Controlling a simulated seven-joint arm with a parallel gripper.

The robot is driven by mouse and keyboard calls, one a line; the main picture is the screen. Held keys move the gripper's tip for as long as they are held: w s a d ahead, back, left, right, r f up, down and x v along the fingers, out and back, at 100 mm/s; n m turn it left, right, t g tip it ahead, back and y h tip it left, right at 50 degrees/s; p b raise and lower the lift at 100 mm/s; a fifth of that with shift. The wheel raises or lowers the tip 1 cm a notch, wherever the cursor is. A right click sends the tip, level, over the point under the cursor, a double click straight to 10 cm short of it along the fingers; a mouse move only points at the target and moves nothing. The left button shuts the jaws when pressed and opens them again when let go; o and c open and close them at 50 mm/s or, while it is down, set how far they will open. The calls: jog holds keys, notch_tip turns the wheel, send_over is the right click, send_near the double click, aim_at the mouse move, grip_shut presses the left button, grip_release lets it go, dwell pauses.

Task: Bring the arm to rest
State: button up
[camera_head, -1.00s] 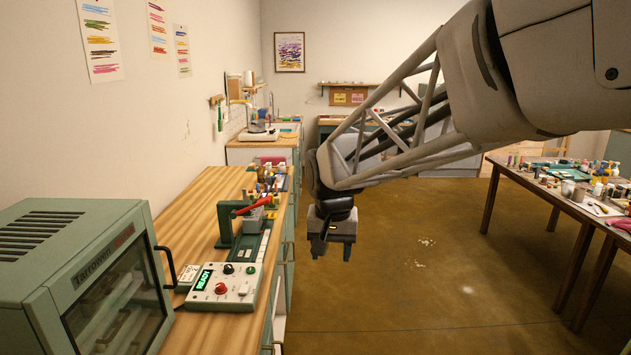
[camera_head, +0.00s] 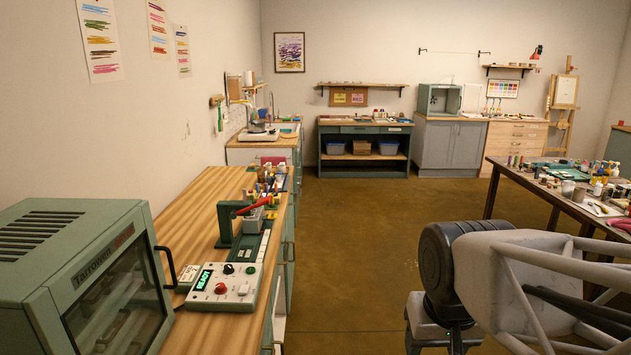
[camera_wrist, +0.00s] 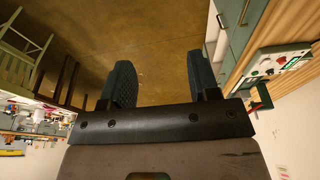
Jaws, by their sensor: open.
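My gripper shows in the wrist view (camera_wrist: 162,85) with its two dark fingers apart and nothing between them. Bare brown floor lies beyond the fingers. In the head view my arm is low at the bottom right, and the mount of my gripper (camera_head: 440,335) runs to the bottom edge. The fingertips are hidden there. The gripper is over the floor, apart from the left bench and the right table.
The wooden bench (camera_head: 190,215) at left carries a green oven (camera_head: 75,270), a READY control box (camera_head: 225,288) and a red-handled press (camera_head: 230,238). A cluttered table (camera_head: 530,178) stands at right, near my arm. The middle floor (camera_head: 350,240) is clear.

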jog(key=s, duration=0.1)
jog(key=s+f, duration=0.1)
jog(key=s+d, duration=0.1)
jog(key=shift+s+d+f, duration=0.1)
jog(key=shift+s+f, duration=0.15)
jog(key=shift+s, duration=0.15)
jog(key=shift+w+r, duration=0.1)
jog(key=shift+w, duration=0.05)
dwell(1.7)
